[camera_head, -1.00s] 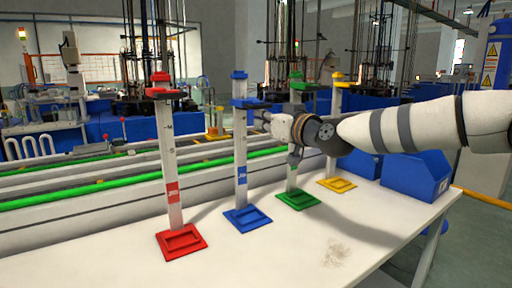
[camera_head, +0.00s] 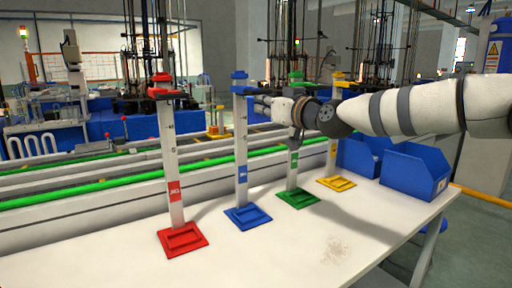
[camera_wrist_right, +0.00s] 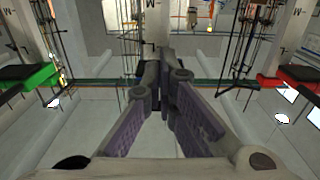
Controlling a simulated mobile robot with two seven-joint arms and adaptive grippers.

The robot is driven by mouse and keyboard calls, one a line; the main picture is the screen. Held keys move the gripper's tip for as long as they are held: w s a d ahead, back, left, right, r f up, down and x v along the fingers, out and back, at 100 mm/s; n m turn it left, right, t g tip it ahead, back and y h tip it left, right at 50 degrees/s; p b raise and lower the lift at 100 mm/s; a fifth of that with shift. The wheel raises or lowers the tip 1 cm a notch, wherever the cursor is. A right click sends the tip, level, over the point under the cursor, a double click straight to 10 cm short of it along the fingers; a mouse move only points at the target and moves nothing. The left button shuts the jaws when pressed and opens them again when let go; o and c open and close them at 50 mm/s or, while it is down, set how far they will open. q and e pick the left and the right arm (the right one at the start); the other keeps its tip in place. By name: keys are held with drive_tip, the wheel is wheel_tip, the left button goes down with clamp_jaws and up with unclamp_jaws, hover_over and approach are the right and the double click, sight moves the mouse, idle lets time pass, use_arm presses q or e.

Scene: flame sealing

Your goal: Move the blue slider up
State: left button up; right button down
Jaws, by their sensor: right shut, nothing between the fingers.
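The blue slider (camera_head: 246,90) sits high on the white upright post (camera_head: 241,145), close under the post's blue top cap (camera_head: 239,75). The post stands on a blue base (camera_head: 248,217) on the table. My right gripper (camera_head: 258,103) is shut and empty, just beneath the slider, with the arm coming in from the right. Whether the fingertips touch it, I cannot tell. In the right wrist view the shut fingers (camera_wrist_right: 162,62) point at the post and hide the blue slider. My left gripper is out of view.
A red-based post (camera_head: 172,150) stands left of the blue one. Green (camera_head: 291,198) and yellow (camera_head: 336,183) bases stand to the right, the green post partly behind my arm. Blue bins (camera_head: 415,172) sit at the table's right. The front of the white table (camera_head: 270,265) is clear.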

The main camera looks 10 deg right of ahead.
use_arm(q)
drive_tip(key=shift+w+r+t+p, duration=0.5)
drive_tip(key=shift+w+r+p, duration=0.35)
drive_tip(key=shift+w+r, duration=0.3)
use_arm(e)
drive_tip(key=f+v, duration=0.1)
drive_tip(key=v, duration=0.9)
drive_tip(key=shift+f, duration=0.35)
